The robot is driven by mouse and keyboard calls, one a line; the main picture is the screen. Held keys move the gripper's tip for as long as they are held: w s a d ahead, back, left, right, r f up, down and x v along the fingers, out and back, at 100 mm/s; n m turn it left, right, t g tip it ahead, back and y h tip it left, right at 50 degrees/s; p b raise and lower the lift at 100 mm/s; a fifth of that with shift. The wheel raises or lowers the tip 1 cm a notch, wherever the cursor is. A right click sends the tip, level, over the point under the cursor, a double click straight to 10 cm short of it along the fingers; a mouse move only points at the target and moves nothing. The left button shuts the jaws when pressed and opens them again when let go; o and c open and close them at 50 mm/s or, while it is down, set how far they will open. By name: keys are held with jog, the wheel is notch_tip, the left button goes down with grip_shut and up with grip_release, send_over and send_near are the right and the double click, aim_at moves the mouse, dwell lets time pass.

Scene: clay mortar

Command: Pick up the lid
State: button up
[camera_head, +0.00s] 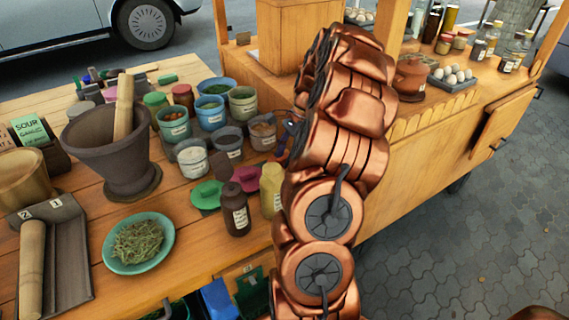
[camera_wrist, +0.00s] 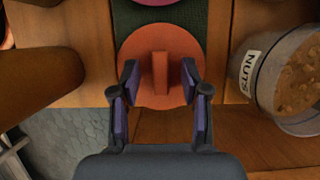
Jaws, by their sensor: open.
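An orange-red round lid (camera_wrist: 138,45) with an upright bar handle (camera_wrist: 160,66) lies flat in the middle of the wrist view, partly over a dark green strip. My gripper (camera_wrist: 159,82) is open, with one finger on each side of the handle and visible space between them. The handle does not look gripped. In the head view my gripper (camera_head: 285,138) is a small dark shape beside the jars, mostly covered by my copper-coloured arm. I cannot make out this lid there.
A jar marked NUTS (camera_wrist: 285,75) stands close on the right in the wrist view. A brown rounded object (camera_wrist: 45,68) is close on the left. The head view shows several jars, a mortar (camera_head: 108,150), a pink lid (camera_head: 246,179) and a dark bottle (camera_head: 235,210).

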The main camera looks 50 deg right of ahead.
aim_at(286, 156)
jog(key=shift+c, duration=0.3)
grip_shut()
jog(key=shift+r, duration=0.1)
notch_tip(286, 156, up, 9)
jog(key=w+d+r+p, duration=0.2)
jog(key=w+p, duration=0.4)
jog(key=p, duration=0.3)
jog(key=w+d+r+p, duration=0.2)
jog(key=w+r+p, duration=0.2)
jog(key=p, duration=0.5)
jog(key=shift+w, duration=1.05)
